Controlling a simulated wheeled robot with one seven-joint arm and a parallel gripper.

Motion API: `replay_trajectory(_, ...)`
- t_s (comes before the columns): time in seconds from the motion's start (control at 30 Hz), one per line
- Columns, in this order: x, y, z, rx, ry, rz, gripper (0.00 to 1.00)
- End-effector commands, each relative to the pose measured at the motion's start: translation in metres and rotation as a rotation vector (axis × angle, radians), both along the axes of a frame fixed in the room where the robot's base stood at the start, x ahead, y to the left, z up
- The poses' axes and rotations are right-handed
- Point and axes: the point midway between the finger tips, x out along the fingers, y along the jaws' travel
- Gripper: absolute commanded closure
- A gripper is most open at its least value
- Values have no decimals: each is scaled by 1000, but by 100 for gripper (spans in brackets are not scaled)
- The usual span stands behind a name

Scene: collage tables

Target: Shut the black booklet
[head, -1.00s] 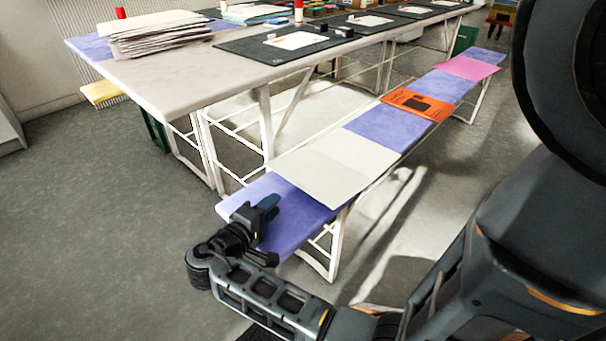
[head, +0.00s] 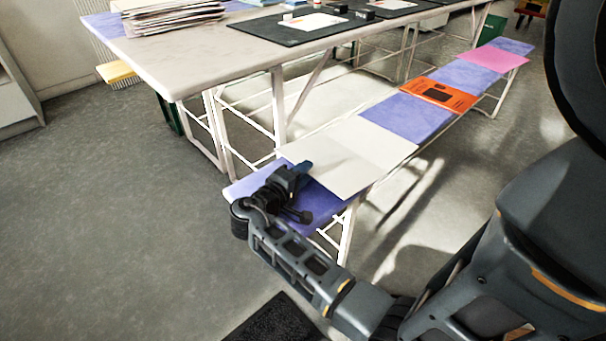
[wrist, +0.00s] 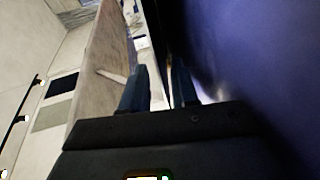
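No black cover shows plainly in the head view. A pale, two-part spread (head: 350,155), which looks like an open booklet, lies on the purple bench (head: 320,203) near its close end. I cannot tell whether its underside is black. My gripper (head: 303,168) is low over the bench end, with its fingertips at the spread's near left edge. In the wrist view, the two fingers of my gripper (wrist: 165,88) stand apart with a narrow gap, and a thin pale edge shows beyond it. I cannot tell whether they touch the spread. Purple fills the right of that view.
An orange booklet (head: 438,94) and a pink sheet (head: 492,59) lie farther along the bench. A long pale table (head: 190,62) stands behind, with a paper stack (head: 170,17) and black mats (head: 290,27). Open floor lies at left; a dark mat (head: 275,322) lies in front.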

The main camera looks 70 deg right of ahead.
Motion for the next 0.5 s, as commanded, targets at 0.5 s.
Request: replay_trajectory(0.5,0,0,0,0,0,0,100)
